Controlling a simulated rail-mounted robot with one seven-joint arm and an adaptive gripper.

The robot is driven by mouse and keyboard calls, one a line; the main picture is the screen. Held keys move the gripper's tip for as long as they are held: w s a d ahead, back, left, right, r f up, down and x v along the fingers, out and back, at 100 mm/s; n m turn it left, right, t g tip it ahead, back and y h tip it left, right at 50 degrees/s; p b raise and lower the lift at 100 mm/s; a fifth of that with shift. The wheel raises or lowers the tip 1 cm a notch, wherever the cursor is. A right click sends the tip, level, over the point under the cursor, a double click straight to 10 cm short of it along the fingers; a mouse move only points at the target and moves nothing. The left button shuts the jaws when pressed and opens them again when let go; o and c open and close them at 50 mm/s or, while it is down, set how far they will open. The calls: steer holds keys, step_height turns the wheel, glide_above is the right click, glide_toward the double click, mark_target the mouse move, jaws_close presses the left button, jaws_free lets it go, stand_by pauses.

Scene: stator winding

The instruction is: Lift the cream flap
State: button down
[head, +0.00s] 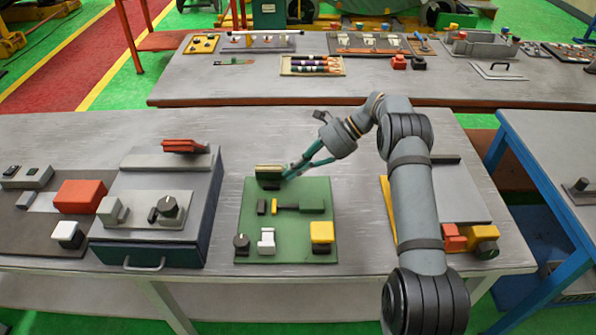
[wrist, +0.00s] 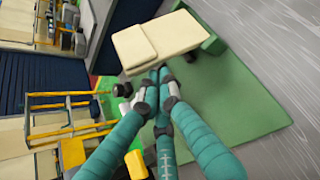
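The cream flap (head: 270,168) stands at the back edge of the green board (head: 290,225), above a dark part. In the wrist view the cream flap (wrist: 165,42) is a pale slab with a smaller raised slab at its left, beside a green block (wrist: 213,44). My gripper (head: 287,176) reaches in from the right, at the flap's right side. In the wrist view its teal fingers converge and the tips of my gripper (wrist: 160,72) meet at the flap's near edge. I cannot tell whether any of the flap's edge lies between them.
The board also bears a black knob (head: 241,241), a white switch (head: 267,240), a yellow block (head: 322,232) and a dark-green handle (head: 298,207). A grey box (head: 155,215) stands to the left. Bare tabletop (head: 270,135) lies behind the board.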

steer(key=shift+r, duration=0.15)
steer(key=v, duration=0.7)
steer(key=shift+d, duration=0.2)
steer(key=shift+a, duration=0.15)
stand_by(0.5)
